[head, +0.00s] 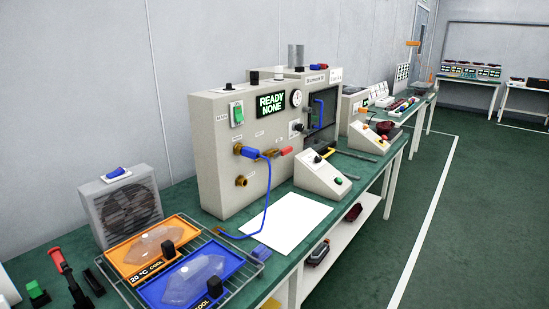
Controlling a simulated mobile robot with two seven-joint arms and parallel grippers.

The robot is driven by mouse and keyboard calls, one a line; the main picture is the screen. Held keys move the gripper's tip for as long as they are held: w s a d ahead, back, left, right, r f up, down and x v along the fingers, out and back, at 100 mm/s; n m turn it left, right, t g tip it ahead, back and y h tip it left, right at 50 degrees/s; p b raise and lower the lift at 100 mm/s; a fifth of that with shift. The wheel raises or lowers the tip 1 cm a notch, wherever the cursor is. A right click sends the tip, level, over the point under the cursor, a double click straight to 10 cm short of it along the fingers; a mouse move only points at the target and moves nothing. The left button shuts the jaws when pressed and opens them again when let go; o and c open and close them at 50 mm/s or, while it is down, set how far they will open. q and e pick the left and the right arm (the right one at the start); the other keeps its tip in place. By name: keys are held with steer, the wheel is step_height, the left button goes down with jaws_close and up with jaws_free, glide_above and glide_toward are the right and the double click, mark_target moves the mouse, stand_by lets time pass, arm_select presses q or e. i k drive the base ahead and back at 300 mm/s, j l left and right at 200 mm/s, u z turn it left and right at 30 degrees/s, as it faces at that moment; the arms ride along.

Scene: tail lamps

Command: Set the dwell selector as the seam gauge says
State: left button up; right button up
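A grey machine cabinet (222,140) stands on the green bench, with a lit display (271,105) reading "READY NONE". A small round dial (296,98) sits right of the display; its reading is too small to tell. A black knob (298,127) sits on a white plate below the dial. I cannot tell which part is the dwell selector or which is the seam gauge; labels are too small. Neither of my grippers is in view.
A wire rack (216,262) holds an orange tray (130,262) and a blue tray (238,262), each with a clear lamp part. A fan unit (95,215) stands behind. A blue hose (268,195) hangs from the cabinet. A white sheet (285,222) lies on the bench. The right floor is clear.

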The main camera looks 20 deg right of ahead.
mark_target(318, 159)
steer(key=i+l+u, duration=0.1)
steer(key=l+u, duration=1.1)
steer(key=l, duration=0.45)
steer(key=l+u, duration=0.1)
steer(key=l, duration=0.35)
steer(key=k+l+u, duration=0.1)
steer(key=l, duration=0.4)
steer(key=k+l, duration=0.1)
steer(key=l, duration=0.8)
steer(key=k+l, duration=0.15)
steer(key=l, duration=0.75)
steer(key=k+u, duration=0.05)
